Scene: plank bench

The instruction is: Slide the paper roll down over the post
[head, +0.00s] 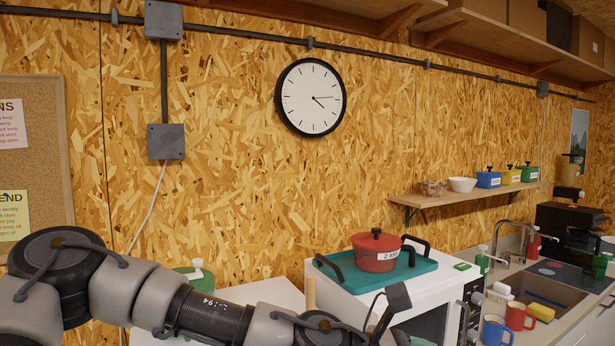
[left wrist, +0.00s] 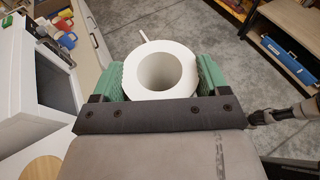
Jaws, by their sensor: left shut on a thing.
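The white paper roll (left wrist: 178,52) shows end-on in the left wrist view, with its round core hole facing the camera. My left gripper (left wrist: 160,75) is shut on it, with a green pad on each side. In the head view my left arm crosses the lower left, and the roll cannot be made out. A short tan upright piece (head: 310,291) shows behind my arm, left of the white oven; it may be the post, its lower part hidden. A dark end of what seems my right arm (left wrist: 262,116) shows at the right of the left wrist view; its jaws are unclear.
A white oven (head: 387,290) carries a teal tray (head: 340,282) with a red pot (head: 376,254). Mugs (head: 497,330) and a sink stand right. A round wooden piece (left wrist: 43,168) lies at the lower left of the left wrist view. Grey floor is open beyond the roll.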

